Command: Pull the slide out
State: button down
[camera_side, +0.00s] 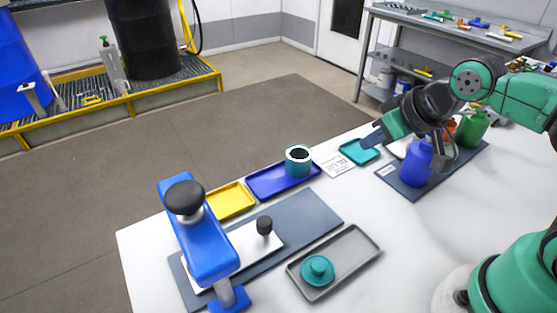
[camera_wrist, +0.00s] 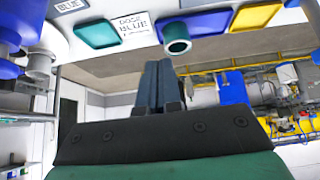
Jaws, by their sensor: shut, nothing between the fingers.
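The slide (camera_side: 252,244) is a white plate with a black upright knob (camera_side: 264,225). It lies on a dark grey base, its left part under the blue arm of a press (camera_side: 205,245) topped by a large dark knob. I cannot tell how far it reaches under the press. My gripper (camera_side: 370,141) is above the table at the right, near the small teal tray and well apart from the slide. In the wrist view its two dark fingers (camera_wrist: 158,84) are together and empty. The slide is not clearly visible in that view.
A teal cup (camera_side: 298,164) stands on a blue tray (camera_side: 262,184) beside a yellow tray (camera_side: 231,201). A grey tray (camera_side: 365,246) holds a teal knobbed piece (camera_side: 317,270). Blue (camera_side: 416,164) and green (camera_side: 470,131) bottles stand at right. A "DOSE BLUE" card (camera_wrist: 138,29) lies nearby.

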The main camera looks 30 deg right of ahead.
dwell(0.3)
jog(key=c, duration=1.2)
grip_release()
jog(key=o, duration=0.4)
jog(key=shift+w+a+r, duration=0.1)
jog(key=shift+w+a, duration=0.1)
jog(key=shift+a, duration=0.15)
jog(key=shift+o, duration=1.3)
jog(key=w+a+n+g+y, duration=0.1)
jog(key=w+a+n+g, duration=0.2)
jog(key=a, duration=0.4)
jog(key=shift+a+f+n+g, duration=0.35)
jog(key=shift+f+n+g, duration=0.05)
jog(key=shift+n, duration=0.4)
jog(key=n+g+h, duration=0.1)
jog(key=n+g, duration=0.2)
jog(key=n, duration=0.1)
send_over(264, 221)
notch_tip(264, 221, down, 4)
jog(key=shift+d+f, duration=0.15)
jog(key=shift+f, duration=0.1)
jog(key=shift+a+f, duration=0.2)
jog(key=shift+f, duration=2.7)
grip_shut()
